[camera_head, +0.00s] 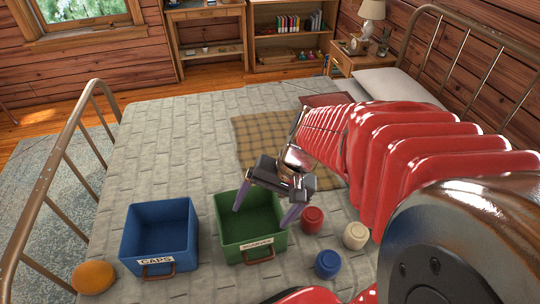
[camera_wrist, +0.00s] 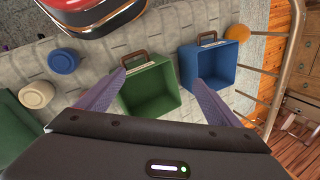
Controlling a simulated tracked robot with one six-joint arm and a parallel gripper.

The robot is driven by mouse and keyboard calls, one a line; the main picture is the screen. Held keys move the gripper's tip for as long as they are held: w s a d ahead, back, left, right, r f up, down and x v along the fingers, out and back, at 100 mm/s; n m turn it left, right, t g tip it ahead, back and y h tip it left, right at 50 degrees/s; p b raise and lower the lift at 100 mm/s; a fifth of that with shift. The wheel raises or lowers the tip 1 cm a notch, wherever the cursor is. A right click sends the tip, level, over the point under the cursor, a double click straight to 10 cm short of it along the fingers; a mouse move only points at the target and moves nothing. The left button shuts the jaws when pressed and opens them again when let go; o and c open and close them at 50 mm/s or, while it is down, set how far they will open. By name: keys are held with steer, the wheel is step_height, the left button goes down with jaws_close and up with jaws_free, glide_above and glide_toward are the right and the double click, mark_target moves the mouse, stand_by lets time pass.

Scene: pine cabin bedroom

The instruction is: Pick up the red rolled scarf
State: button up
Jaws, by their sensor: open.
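The red rolled scarf (camera_head: 312,220) stands on the bed's quilt, just right of the green bin (camera_head: 228,234), in the head view. In the wrist view the spread fingertips (camera_wrist: 159,77) frame the green bin (camera_wrist: 150,90).
A cream roll (camera_head: 355,236) and a blue roll (camera_head: 328,264) stand close to the red one. A blue bin (camera_head: 150,215) labelled CAPS and an orange round item (camera_head: 93,278) are at left. Metal bed rails (camera_head: 60,180) border the bed. The quilt's left-middle area is clear.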

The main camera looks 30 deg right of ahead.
steer(key=w+d+f+m+t+y, duration=0.1)
steer(key=w+d+f+m+y, duration=0.15)
steer(key=d+f+m, duration=0.4)
steer(key=m+t+h, duration=0.4)
steer(key=m+t, duration=0.6)
steer(key=m, duration=1)
glide_toward(320, 223)
steer(key=shift+w+a+f, duration=0.2)
steer(key=shift+w, duration=0.15)
steer(key=shift+w, duration=0.1)
steer(key=x, duration=0.8)
steer(key=shift+w, duration=0.25)
steer(key=shift+d+x, duration=0.1)
steer(key=shift+x, duration=1.2)
steer(key=shift+d+x, duration=0.15)
steer(key=shift+x, duration=1.15)
